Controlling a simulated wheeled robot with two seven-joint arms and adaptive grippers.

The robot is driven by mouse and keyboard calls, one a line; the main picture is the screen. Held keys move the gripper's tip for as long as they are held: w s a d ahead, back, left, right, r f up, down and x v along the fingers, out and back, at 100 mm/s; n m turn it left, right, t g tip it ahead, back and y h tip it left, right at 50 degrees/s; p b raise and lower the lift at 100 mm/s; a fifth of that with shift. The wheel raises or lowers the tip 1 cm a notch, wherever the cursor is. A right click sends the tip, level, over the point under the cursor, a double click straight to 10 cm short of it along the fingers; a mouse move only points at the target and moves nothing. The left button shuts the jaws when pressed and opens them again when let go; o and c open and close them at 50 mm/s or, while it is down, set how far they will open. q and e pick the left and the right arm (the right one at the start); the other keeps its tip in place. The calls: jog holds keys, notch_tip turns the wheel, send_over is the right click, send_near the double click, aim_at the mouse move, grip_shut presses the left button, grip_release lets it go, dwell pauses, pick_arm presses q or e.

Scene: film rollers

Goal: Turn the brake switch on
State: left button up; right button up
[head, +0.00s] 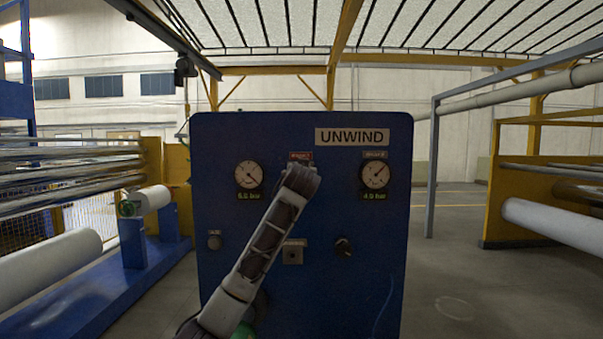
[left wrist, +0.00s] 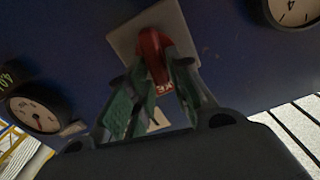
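A red switch handle (left wrist: 154,52) stands out from a pale square plate (left wrist: 122,38) on the blue panel (head: 230,290). My left gripper (left wrist: 155,78) is open in the left wrist view, its two green-padded fingers on either side of the handle's end. A gap shows beside the handle; I cannot tell whether either finger touches it. In the head view my left arm reaches up to the panel between two gauges, and its wrist hides the red switch and the fingers. My right gripper is in neither view.
The panel bears an UNWIND sign (head: 352,136), a left gauge (head: 249,174), a right gauge (head: 375,174), a small plate (head: 292,256) and a black knob (head: 343,247). White rolls (head: 50,268) lie to the left. Open floor (head: 450,270) lies right of the panel.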

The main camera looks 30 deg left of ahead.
pick_arm(q)
grip_shut()
jog(key=shift+m, duration=0.3)
jog(key=shift+w+d+f+m+p, duration=0.15)
jog(key=shift+m+p, duration=0.55)
jog(key=shift+m, duration=0.35)
jog(key=shift+d+m+p, duration=0.1)
jog(key=shift+m+p, duration=0.65)
jog(key=shift+m, duration=0.25)
jog(key=shift+w+d+f+m+p, duration=0.15)
jog(key=shift+m+p, duration=0.55)
jog(key=shift+m, duration=0.35)
jog(key=o, duration=0.5)
grip_release()
jog(key=shift+o, duration=0.2)
